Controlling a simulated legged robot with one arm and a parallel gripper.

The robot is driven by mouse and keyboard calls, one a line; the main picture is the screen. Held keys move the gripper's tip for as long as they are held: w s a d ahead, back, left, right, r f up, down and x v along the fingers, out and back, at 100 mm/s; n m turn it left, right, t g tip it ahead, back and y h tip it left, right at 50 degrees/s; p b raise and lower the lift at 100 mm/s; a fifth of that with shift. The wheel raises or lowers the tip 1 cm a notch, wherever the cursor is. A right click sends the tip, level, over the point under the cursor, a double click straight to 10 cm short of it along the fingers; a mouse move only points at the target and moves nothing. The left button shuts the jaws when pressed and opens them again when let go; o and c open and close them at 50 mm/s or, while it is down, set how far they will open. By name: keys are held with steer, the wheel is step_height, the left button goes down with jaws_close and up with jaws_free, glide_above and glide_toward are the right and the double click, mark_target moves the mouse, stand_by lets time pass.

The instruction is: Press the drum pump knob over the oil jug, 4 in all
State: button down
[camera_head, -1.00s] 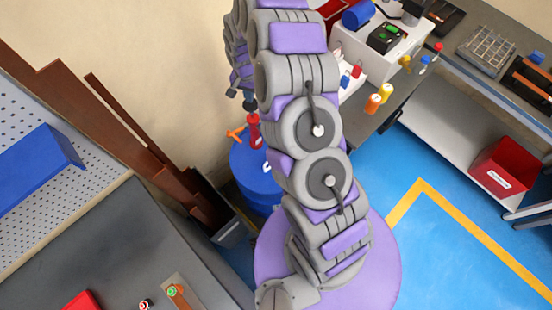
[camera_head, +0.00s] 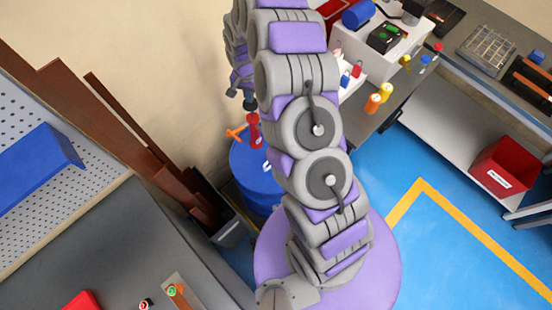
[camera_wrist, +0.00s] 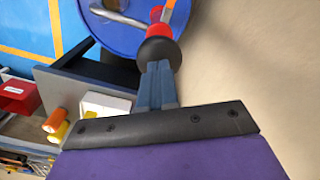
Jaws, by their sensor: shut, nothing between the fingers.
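The blue drum (camera_head: 256,185) stands on the floor beside the wall, partly behind my arm. On its top is the red pump (camera_head: 255,133) with an orange part (camera_head: 236,133) sticking out to the left. My gripper (camera_head: 249,103) is just above the red pump in the head view. The blue drum (camera_wrist: 100,28) also shows there. I cannot make out the oil jug in either view.
A grey bench (camera_head: 130,240) with a pegboard and blue bin (camera_head: 38,165) is at the left. Brown bars (camera_head: 150,140) lean near the drum. A workbench with a white machine (camera_head: 385,45) stands at the back right. Blue floor is free at the right.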

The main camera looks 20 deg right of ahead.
mark_target(251, 106)
steer(key=shift+f+b, duration=0.7)
steer(key=shift+f, duration=2.5)
steer(key=shift+r, duration=0.15)
steer(key=shift+r+p, duration=0.45)
steer(key=shift+r, duration=2.9)
steer(key=shift+r+p, duration=0.3)
steer(key=shift+r, duration=2.7)
